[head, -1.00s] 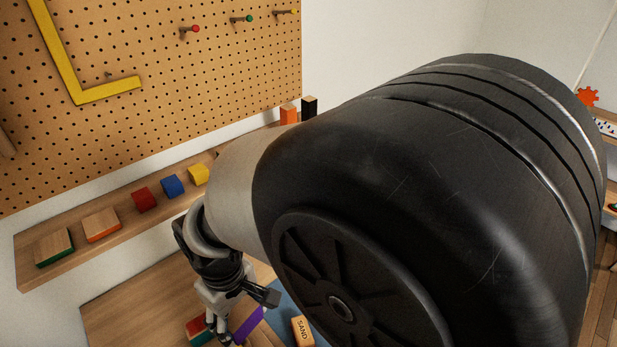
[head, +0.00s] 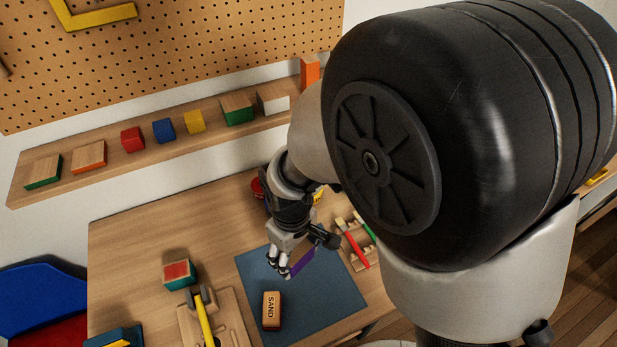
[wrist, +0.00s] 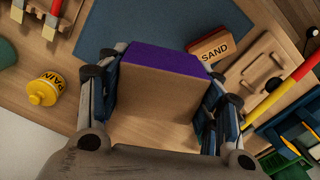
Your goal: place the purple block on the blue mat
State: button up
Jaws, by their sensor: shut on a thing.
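The purple block (head: 301,262) is held between the fingers of my gripper (head: 283,258), over the far right part of the blue mat (head: 325,300). In the wrist view, the purple block (wrist: 155,90) sits between both fingers of my gripper (wrist: 160,100), showing a purple face and a bare wood face. My gripper is shut on it. The blue mat (wrist: 130,25) shows beyond the block. I cannot tell how high the block is above the mat.
A block marked SAND (head: 271,310) lies on the mat's near left part. A rack with red and green tools (head: 358,245) stands at the mat's right. A wooden board with a yellow-handled tool (head: 207,320) lies left. A yellow paint bottle (wrist: 45,90) shows in the wrist view.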

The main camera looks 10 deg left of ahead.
aim_at(298, 281)
notch_tip(298, 281, down, 14)
jog(key=b, duration=0.3)
jog(key=shift+w+r+b, duration=0.1)
jog(key=shift+r+b, duration=0.05)
jog(key=shift+b, duration=0.15)
jog(key=o, duration=0.7)
jog(key=shift+f, duration=0.2)
jog(key=shift+o, duration=0.7)
